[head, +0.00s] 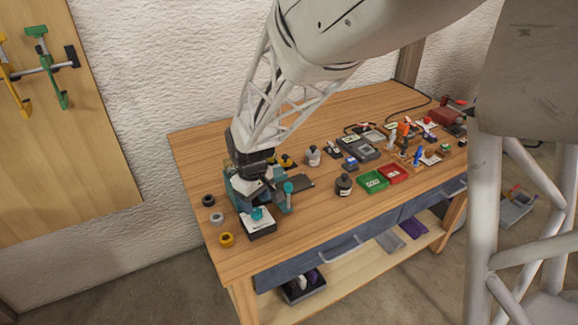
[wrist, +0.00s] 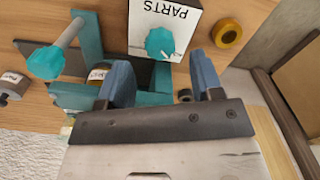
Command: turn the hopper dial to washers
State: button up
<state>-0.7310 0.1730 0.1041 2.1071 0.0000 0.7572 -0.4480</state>
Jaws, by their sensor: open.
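The hopper dial (wrist: 160,42) is a teal knob on a white panel (wrist: 143,12) with upside-down lettering that reads PARTS. A small pale mark shows at the knob's lower edge; I cannot tell which setting it points to. In the head view the dial (head: 257,213) sits on a white-topped box at the bench's near left. My gripper (wrist: 163,78) is open, its two blue-grey fingers apart and empty, with the knob beyond the gap between them. In the head view my gripper (head: 256,180) is over the teal machine (head: 240,186), behind the dial.
A teal lever with a pale shaft (wrist: 55,50) stands left of the dial in the wrist view. A yellow ring (head: 227,240), a grey ring (head: 217,218) and a black ring (head: 208,200) lie left of the machine. Green (head: 372,182) and red (head: 393,174) trays lie to the right.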

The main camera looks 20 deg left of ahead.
aim_at(256, 211)
jog(key=shift+f, duration=1.9)
jog(key=c, duration=0.9)
